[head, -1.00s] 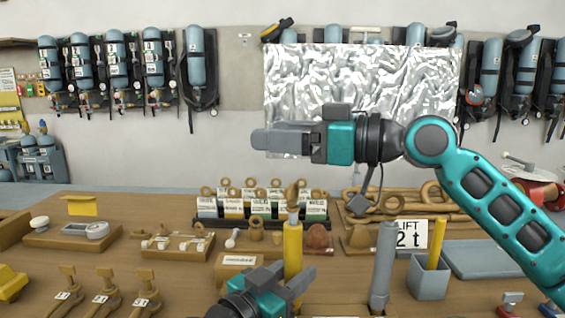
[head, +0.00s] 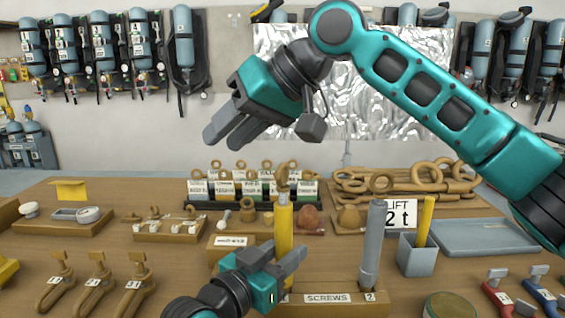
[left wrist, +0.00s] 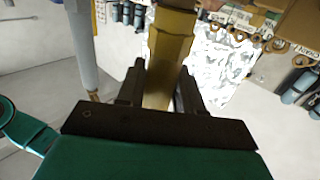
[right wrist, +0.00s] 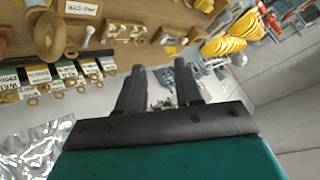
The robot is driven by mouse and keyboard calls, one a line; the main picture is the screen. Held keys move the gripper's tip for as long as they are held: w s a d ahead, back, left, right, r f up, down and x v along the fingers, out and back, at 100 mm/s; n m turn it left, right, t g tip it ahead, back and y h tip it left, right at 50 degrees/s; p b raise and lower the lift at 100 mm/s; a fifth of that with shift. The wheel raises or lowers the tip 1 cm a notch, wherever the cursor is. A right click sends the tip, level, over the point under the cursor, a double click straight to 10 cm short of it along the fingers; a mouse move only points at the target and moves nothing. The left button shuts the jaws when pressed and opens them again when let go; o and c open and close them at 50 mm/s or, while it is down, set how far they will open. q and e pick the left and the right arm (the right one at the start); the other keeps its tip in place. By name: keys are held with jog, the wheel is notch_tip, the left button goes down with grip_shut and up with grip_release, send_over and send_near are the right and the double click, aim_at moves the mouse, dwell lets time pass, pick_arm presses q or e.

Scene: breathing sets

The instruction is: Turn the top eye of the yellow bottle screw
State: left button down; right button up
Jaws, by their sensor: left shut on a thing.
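A grey bottle screw (head: 373,245) stands to the right, by a grey bin (head: 417,254) with a yellow bar. The SCREWS block (head: 335,301) is at the front. A rack of labelled eye pieces (head: 250,190) stands behind. Shackles (head: 98,280) lie at front left.

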aim_at(282, 163)
jog(key=s+d+r+m+t+h, duration=0.1)
jog(key=s+d+r+m+h, duration=0.35)
jog(key=m+h, duration=0.7)
jog(key=shift+m+y, duration=0.25)
jog(key=shift+m, duration=0.2)
jog(key=x, duration=0.3)
jog(key=w+x, duration=0.1)
jog(key=x, duration=0.3)
jog(key=d+x, duration=0.1)
jog(key=x, duration=0.3)
jog(key=shift+w+r, duration=0.1)
jog(key=shift+w, duration=0.15)
grip_shut()
